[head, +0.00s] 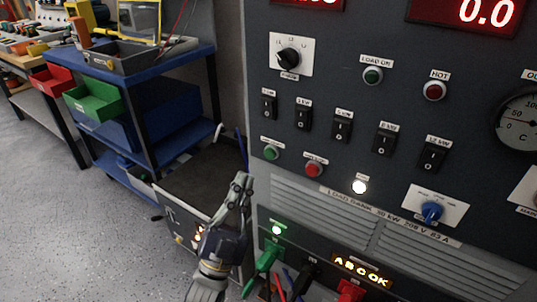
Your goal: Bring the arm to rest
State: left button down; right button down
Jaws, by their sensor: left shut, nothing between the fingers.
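My left gripper (240,186) is in the lower middle of the head view, pointing up, with its fingers together and nothing between them. It is in front of the left edge of the load bank (330,180), and I cannot tell whether it touches anything. My right gripper does not show.
Green (268,257), black and red (350,291) connectors with cables sit at the load bank's bottom. A dark box (205,180) stands left of it. A blue shelf cart (150,62) with a green bin (92,98) is farther left. Grey floor (60,220) is clear.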

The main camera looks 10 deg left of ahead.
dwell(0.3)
